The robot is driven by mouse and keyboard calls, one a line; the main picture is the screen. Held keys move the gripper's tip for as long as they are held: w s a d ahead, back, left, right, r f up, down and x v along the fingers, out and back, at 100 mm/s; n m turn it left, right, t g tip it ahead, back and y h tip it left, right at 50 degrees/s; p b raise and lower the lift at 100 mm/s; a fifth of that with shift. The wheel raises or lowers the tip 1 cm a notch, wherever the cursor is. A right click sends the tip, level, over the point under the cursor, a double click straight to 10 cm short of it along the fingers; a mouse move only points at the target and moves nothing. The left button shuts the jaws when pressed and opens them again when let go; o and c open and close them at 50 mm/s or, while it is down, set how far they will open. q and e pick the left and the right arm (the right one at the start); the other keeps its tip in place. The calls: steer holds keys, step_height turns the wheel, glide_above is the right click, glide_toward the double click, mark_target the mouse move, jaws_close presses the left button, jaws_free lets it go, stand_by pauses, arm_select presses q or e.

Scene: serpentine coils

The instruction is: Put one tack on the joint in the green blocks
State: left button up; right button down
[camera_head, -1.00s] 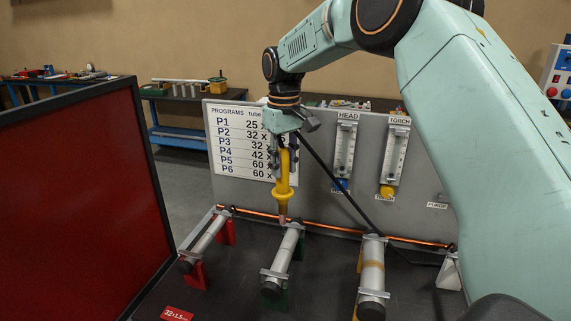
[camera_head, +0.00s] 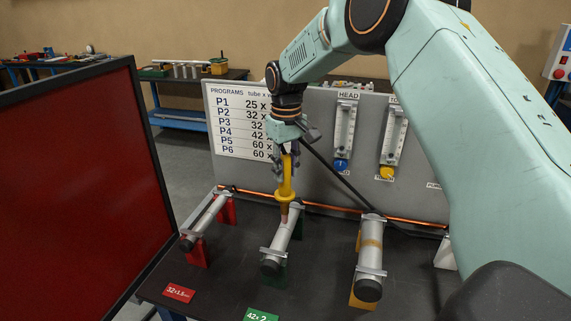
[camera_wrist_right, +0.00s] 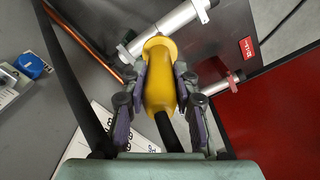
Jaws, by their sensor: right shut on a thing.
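My right gripper (camera_head: 288,152) is shut on a yellow torch (camera_head: 286,184) with a copper-coloured nozzle pointing down. The right wrist view shows the torch (camera_wrist_right: 160,80) between both fingers of the right gripper (camera_wrist_right: 159,92). The nozzle tip is at the grey tube (camera_head: 276,250) in the green blocks (camera_head: 279,279), around its middle. I cannot tell whether the tip touches the tube. The joint itself is not clearly visible. A dark hose runs from the torch to the right. My left gripper is not in view.
A grey tube in red blocks (camera_head: 197,254) lies left and one in yellow blocks (camera_head: 362,298) lies right. A copper bar (camera_head: 325,209) runs behind them, before a grey panel (camera_head: 237,168). A dark red screen (camera_head: 70,190) stands at left.

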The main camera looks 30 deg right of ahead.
steer(key=shift+w+a+f, duration=0.1)
steer(key=shift+w+a, duration=0.05)
steer(key=shift+w, duration=0.1)
steer(key=shift+f, duration=0.2)
steer(key=shift+s, duration=0.15)
steer(key=shift+w+f, duration=0.2)
stand_by(0.4)
steer(key=shift+s+f, duration=0.2)
steer(key=shift+s, duration=0.05)
steer(key=shift+w, duration=0.15)
steer(key=shift+f, duration=0.1)
stand_by(0.5)
